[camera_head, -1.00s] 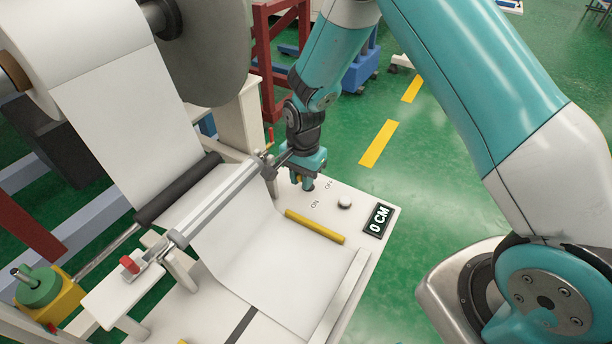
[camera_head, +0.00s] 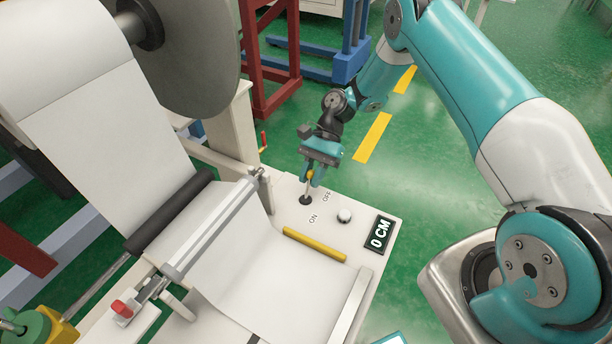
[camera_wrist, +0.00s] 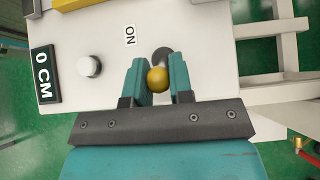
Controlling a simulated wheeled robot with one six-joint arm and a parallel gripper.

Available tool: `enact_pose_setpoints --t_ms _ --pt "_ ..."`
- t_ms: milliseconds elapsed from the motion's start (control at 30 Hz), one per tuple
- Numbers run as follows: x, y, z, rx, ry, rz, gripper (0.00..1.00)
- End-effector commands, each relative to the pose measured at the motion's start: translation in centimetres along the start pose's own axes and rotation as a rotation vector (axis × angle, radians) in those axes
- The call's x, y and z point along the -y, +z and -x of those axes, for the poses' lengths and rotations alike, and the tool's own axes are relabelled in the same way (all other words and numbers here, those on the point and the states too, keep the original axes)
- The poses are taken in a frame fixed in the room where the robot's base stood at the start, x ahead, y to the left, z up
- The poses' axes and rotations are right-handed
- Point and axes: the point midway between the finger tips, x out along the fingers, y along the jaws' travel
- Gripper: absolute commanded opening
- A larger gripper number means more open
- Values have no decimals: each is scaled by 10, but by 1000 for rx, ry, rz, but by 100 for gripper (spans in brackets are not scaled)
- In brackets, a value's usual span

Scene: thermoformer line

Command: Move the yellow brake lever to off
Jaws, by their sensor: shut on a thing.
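The brake lever has a yellow ball knob (camera_wrist: 157,79), a thin metal stem (camera_head: 307,191) and a dark round base on the white panel. My gripper (camera_head: 311,180) is shut on the knob, with one finger on each side of it; the wrist view shows both teal fingers (camera_wrist: 158,68) around it. In the head view the stem stands close to upright, leaning slightly right at the top. The ON label (camera_head: 313,218) is in front of the base, and the OFF label (camera_head: 327,196) is to its right. OFF is not visible in the wrist view.
A white button (camera_head: 344,215) and a 0 CM display (camera_head: 380,233) are on the panel right of the lever. A yellow bar (camera_head: 314,245) lies in front. A metal roller bar (camera_head: 212,228) and white sheet (camera_head: 235,270) are left.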

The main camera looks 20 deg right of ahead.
Motion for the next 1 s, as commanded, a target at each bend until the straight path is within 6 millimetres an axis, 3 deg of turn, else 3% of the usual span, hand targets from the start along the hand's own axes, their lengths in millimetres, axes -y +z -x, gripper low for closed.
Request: enact_pose_setpoints --t_ms 400,933,967,1000 --pt "-7 -4 -5 183 11 2 0" --pt "-6 -3 -7 206 15 3 0" --pt "-7 -3 -7 206 15 3 26" --pt "-7 -3 -6 206 14 3 35"
